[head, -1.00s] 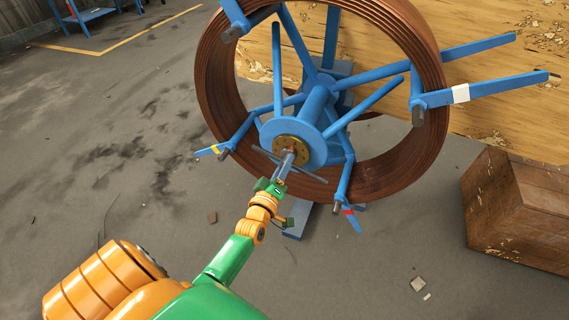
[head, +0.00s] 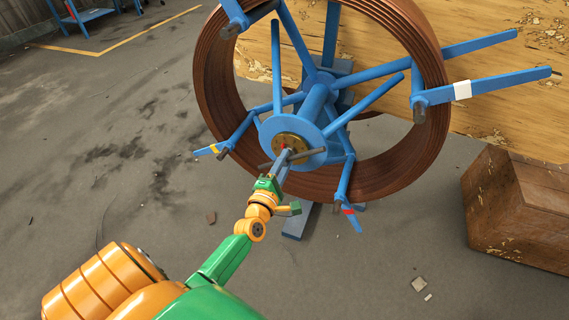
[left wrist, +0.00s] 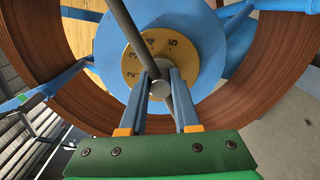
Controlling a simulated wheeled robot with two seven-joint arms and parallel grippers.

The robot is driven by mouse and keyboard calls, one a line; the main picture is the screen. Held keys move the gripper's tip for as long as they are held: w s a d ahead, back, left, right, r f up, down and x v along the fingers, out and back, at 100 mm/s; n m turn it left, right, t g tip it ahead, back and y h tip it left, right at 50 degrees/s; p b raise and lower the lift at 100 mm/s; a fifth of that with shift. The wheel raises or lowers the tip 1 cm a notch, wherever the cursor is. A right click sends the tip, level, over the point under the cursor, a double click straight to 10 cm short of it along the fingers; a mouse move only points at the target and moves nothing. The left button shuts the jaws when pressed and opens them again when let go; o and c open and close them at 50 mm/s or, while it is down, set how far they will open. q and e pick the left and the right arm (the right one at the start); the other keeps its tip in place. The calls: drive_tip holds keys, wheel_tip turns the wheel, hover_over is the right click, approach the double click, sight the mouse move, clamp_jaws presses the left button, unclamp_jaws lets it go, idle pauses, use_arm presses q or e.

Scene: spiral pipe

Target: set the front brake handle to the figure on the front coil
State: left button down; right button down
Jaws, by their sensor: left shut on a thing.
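The front coil (head: 425,130) is a ring of brown pipe on a blue spoked reel. At its hub, a yellow dial (left wrist: 187,72) sits on a blue disc (left wrist: 105,45); figures 2, 3, 4 and 5 are readable in the left wrist view. The brake handle (left wrist: 128,28) is a grey bar crossing the dial's face, its visible arm passing between 3 and 4. In the head view the handle (head: 311,154) slopes slightly up to the right. My left gripper (head: 281,165) is shut on the handle at its middle, also in the left wrist view (left wrist: 161,85). I see no figure on the coil.
Blue arms (head: 490,88) with coloured bands stick out from the reel. A wooden crate (head: 485,215) stands at the right, and a large worn wooden panel (head: 500,70) is behind the coil. The concrete floor (head: 110,170) on the left is mostly clear.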

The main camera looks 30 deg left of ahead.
use_arm(q)
drive_tip(key=shift+f+n+b, duration=0.1)
drive_tip(key=shift+n+b, duration=0.25)
drive_tip(key=shift+n, duration=1.65)
drive_tip(key=c, duration=0.6)
unclamp_jaws()
drive_tip(key=shift+c, duration=0.2)
drive_tip(key=shift+s, duration=0.1)
drive_tip(key=v, duration=0.7)
